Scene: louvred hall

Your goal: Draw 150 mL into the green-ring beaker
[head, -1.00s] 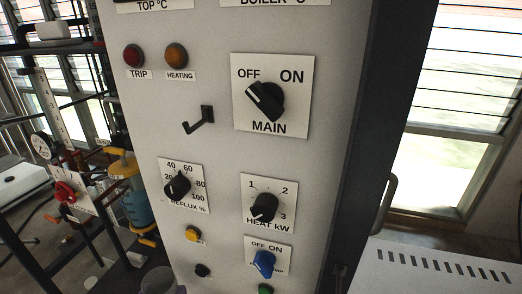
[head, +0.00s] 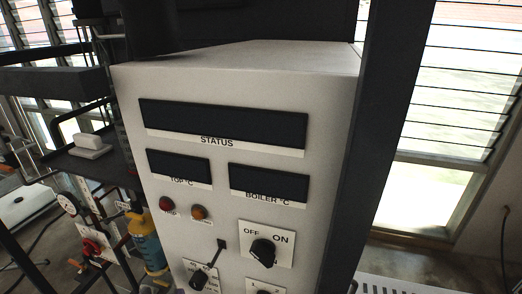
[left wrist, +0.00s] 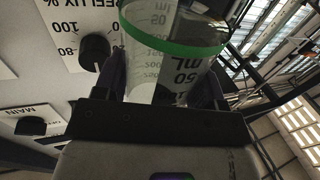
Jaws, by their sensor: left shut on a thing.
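The green-ring beaker (left wrist: 170,65) is clear, with printed volume marks and a green band (left wrist: 172,40). In the left wrist view it sits between the two dark fingers of my left gripper (left wrist: 165,75), which is shut on it. The markings look upside down in this view. I cannot tell whether there is liquid inside. The control panel's REFLUX knob (left wrist: 95,52) and MAIN knob (left wrist: 30,126) show at the left there. In the head view neither the beaker nor my grippers can be made out. My right gripper is not in view.
The head view shows the pale control cabinet (head: 130,90) with a dark STATUS display (head: 222,127), a MAIN knob (head: 263,252) and a protruding hook (head: 220,246). A blue and yellow bottle (head: 147,240) and a red valve (head: 92,246) stand left among dark frame bars.

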